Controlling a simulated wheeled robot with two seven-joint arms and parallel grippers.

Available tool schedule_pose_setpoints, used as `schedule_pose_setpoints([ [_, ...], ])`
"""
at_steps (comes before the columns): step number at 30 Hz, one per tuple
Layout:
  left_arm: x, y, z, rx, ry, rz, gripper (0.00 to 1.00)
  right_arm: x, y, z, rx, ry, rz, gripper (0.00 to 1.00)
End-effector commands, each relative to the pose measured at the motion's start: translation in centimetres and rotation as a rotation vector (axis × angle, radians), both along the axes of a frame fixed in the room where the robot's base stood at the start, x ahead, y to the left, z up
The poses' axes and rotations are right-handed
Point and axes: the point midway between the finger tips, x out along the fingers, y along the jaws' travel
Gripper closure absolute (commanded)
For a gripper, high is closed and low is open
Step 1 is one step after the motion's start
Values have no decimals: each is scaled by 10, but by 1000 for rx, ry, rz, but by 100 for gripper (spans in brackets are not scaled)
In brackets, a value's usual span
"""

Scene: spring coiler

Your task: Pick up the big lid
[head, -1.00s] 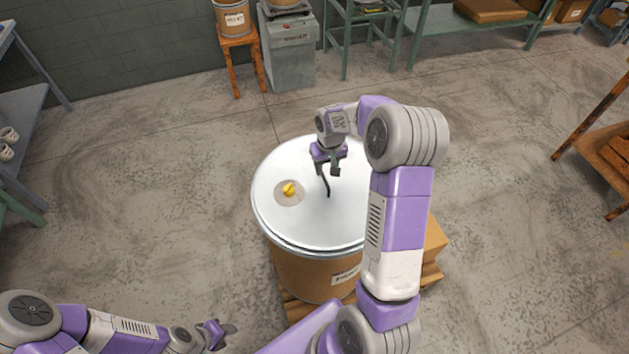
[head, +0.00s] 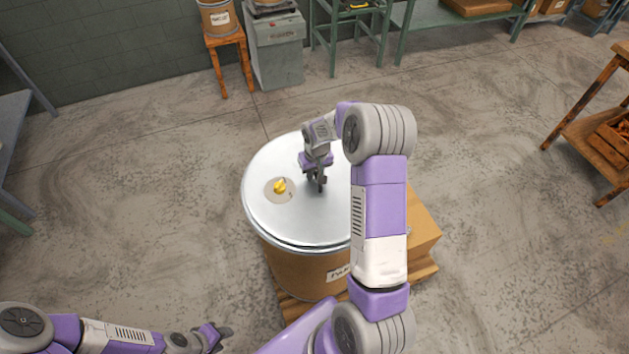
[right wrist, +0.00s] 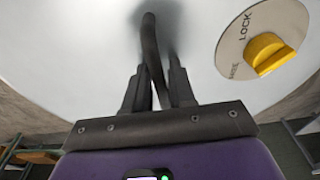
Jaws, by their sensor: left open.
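The big lid (head: 300,220) is a round silver disc on top of a large brown drum (head: 300,270). It has a yellow lock knob (head: 279,187), also in the right wrist view (right wrist: 265,50), beside the words LOCK and FREE. A curved black handle (right wrist: 150,45) rises from the lid. My right gripper (head: 318,186) is down at the handle, with its fingers (right wrist: 156,88) on either side of it. I cannot tell whether they grip it. My left gripper (head: 217,337) is open and empty, low in the head view, away from the drum.
The drum stands on a wooden pallet (head: 292,308), with a cardboard box (head: 422,232) at its right. A stool (head: 230,65), a grey cabinet (head: 277,55) and green benches stand along the back wall. A wooden rack (head: 600,125) is at the right. The floor between is clear.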

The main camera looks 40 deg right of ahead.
Motion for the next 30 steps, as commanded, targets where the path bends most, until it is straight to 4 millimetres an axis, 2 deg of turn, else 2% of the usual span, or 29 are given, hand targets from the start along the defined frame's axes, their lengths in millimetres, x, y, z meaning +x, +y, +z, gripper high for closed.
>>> schedule_pose_setpoints([
  [1, 0, 0, 0, 0, 0, 0, 57, 0, 0, 0, 0, 0, 0, 84],
  [4, 0, 0, 0, 0, 0, 0, 57, 0, 0, 0, 0, 0, 0, 99],
  [5, 0, 0, 0, 0, 0, 0, 57, 0, 0, 0, 0, 0, 0, 100],
  [30, 0, 0, 0, 0, 0, 0, 57, 0, 0, 0, 0, 1, 0, 100],
])
